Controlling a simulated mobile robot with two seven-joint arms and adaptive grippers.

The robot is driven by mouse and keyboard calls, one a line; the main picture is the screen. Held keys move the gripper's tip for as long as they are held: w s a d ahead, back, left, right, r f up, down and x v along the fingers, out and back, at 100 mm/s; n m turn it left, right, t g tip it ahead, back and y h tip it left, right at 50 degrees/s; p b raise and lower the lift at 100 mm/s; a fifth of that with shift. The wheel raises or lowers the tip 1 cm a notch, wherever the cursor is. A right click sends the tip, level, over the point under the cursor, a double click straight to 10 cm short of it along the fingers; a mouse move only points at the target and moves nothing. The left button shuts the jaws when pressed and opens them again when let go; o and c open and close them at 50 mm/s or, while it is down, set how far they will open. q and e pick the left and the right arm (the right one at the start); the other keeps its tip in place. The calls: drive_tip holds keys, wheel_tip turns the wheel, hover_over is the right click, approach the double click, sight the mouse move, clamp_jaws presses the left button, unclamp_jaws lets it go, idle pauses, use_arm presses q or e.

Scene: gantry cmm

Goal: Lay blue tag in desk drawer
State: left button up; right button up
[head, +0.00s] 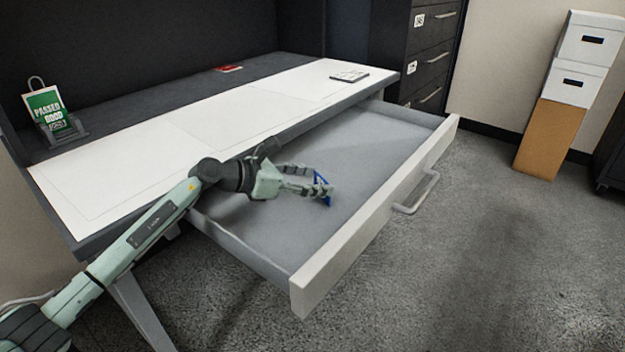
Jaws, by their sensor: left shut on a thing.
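The desk drawer (375,152) is pulled wide open below the desk top, and its grey floor looks otherwise empty. My left gripper (319,189) reaches over the desk's front edge into the drawer area and is shut on the blue tag (324,182). The tag is partly hidden by the fingers. I cannot tell whether the tag touches the drawer floor or hangs a little above it. My right gripper is not in view.
A green "PASSED GOOD" tag (47,108) stands in a dark holder on the desk (190,140). A red item (229,68) and a small flat card (349,76) lie farther back. Dark cabinets (425,50) and stacked boxes (566,90) stand behind.

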use_arm(q)
drive_tip(key=shift+f, duration=0.15)
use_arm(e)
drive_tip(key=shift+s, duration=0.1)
use_arm(q)
drive_tip(key=o, duration=0.8)
drive_tip(key=shift+o, duration=0.2)
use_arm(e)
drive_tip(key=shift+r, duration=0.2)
use_arm(q)
drive_tip(key=shift+a+r, duration=0.1)
drive_tip(key=shift+r, duration=0.15)
drive_tip(key=v, duration=0.4)
drive_tip(key=shift+s+a, duration=0.15)
drive_tip(key=shift+a, duration=0.2)
drive_tip(key=v, duration=0.7)
drive_tip(key=shift+r+b, duration=0.15)
drive_tip(key=shift+b, duration=0.15)
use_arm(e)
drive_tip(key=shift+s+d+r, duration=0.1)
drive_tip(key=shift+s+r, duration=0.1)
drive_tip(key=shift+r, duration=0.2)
